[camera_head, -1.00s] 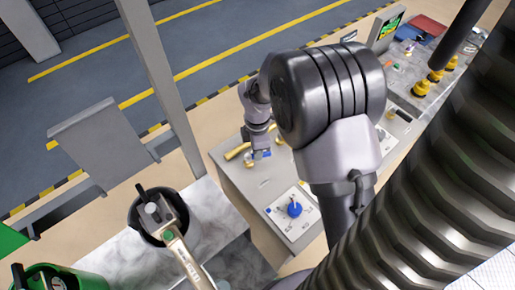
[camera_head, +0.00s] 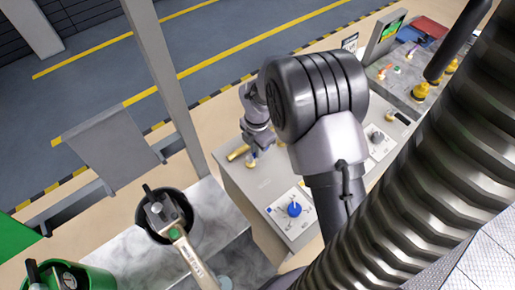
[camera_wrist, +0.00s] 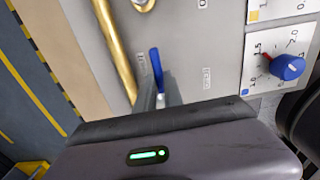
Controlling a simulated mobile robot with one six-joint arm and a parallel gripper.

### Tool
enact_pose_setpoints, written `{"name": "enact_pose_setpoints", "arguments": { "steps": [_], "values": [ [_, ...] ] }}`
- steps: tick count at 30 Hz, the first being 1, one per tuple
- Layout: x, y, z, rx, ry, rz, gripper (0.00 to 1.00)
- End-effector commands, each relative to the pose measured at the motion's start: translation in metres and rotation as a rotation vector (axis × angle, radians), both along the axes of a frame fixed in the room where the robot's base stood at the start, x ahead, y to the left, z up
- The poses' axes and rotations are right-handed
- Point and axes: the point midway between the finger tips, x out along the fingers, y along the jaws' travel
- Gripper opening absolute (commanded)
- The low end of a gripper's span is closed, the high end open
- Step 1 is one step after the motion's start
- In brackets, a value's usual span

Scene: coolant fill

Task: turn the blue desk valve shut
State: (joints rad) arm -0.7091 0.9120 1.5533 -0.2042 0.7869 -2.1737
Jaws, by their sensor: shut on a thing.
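The blue desk valve's lever (camera_wrist: 156,68) stands beside a brass pipe on the grey desk panel in the wrist view. Its lower end goes down between the finger parts of my gripper (camera_wrist: 158,98). My gripper is shut on this lever; the exact contact is partly hidden by the dark gripper body. In the head view my gripper (camera_head: 252,157) is low over the desk's left end, by the brass pipe (camera_head: 238,153). The lever is too small there to make out clearly.
A blue dial knob (camera_wrist: 289,67) with a red pointer sits on a white plate right of the lever; it also shows in the head view (camera_head: 294,209). An OPEN label (camera_wrist: 207,78) is printed between them. A black container (camera_head: 148,216) stands on the marble counter at left.

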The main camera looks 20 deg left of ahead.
Motion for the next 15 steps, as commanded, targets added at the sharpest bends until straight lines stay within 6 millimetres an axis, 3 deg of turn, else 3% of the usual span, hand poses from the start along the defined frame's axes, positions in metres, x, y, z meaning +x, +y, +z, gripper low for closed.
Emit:
{"name": "enact_pose_setpoints", "arguments": {
  "steps": [9, 10, 12, 15],
  "values": [
    [0.0005, 0.0006, 0.0005, 0.001, -0.003, 0.003, 0.0],
    [0.0005, 0.0006, 0.0005, 0.001, -0.003, 0.004, 0.16],
    [0.0005, 0.0006, 0.0005, 0.001, -0.003, 0.003, 0.3],
    [0.0004, 0.0005, 0.0004, 0.0, -0.001, 0.002, 0.34]
  ]
}}
